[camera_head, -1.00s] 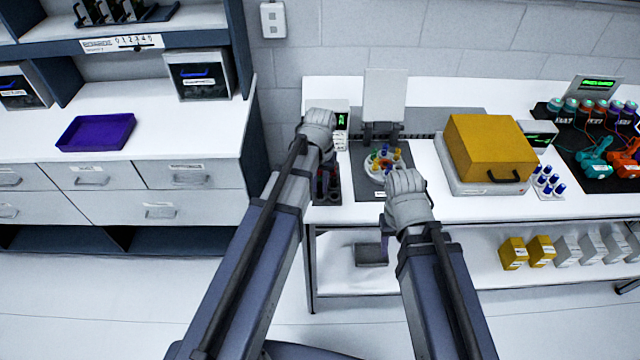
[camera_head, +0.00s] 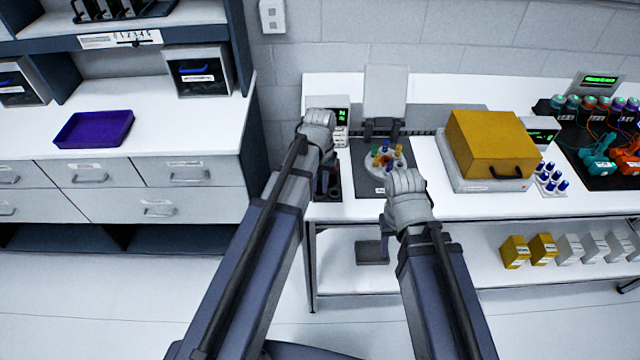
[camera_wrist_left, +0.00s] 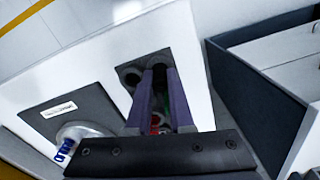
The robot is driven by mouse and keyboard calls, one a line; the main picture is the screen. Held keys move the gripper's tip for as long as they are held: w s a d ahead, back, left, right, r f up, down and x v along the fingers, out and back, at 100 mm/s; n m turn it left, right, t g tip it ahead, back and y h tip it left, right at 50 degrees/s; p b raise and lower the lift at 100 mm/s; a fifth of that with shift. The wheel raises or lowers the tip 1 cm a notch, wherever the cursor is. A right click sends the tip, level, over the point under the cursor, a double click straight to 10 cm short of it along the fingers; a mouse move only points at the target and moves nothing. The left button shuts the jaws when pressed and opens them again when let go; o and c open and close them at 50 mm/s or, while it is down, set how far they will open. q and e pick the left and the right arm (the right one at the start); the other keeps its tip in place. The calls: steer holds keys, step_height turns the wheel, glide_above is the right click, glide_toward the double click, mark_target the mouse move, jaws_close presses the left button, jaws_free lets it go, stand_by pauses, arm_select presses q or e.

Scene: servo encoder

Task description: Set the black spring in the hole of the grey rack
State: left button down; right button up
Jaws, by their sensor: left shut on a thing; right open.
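The grey rack (camera_wrist_left: 122,72), a dark slab with round holes, lies on the white bench and also shows in the head view (camera_head: 334,190), partly behind my left gripper. In the left wrist view my left gripper (camera_wrist_left: 158,76) points down over the rack among its holes. It is shut on a small dark thing, apparently the black spring, which hardly shows between the fingertips. I cannot tell whether it is in a hole. Red and green bits show between the fingers. In the head view my left gripper (camera_head: 326,182) is over the rack. My right gripper (camera_head: 385,225) is open, at the bench's front edge.
A round white dish (camera_head: 372,174) with coloured parts sits on a dark mat (camera_head: 366,188) right of the rack. A small device with a green display (camera_head: 342,117) stands behind. A yellow box (camera_head: 490,145) is further right. A blue tray (camera_head: 95,130) lies on the left counter.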

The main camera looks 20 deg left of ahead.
arm_select(q)
steer(key=shift+f, duration=0.1)
steer(key=c, duration=0.7)
jaws_free()
step_height(320, 180, up, 6)
steer(key=p, duration=0.6)
steer(key=s+d+m, duration=0.1)
steer(key=s+d, duration=0.2)
steer(key=s, duration=0.1)
steer(key=s+d+m+y, duration=0.1)
steer(key=s+d, duration=0.3)
steer(key=s, duration=0.1)
steer(key=s+d+m, duration=0.2)
steer(key=s+d, duration=0.1)
steer(key=s, duration=0.2)
steer(key=shift+s+d, duration=0.15)
steer(key=shift+d, duration=0.05)
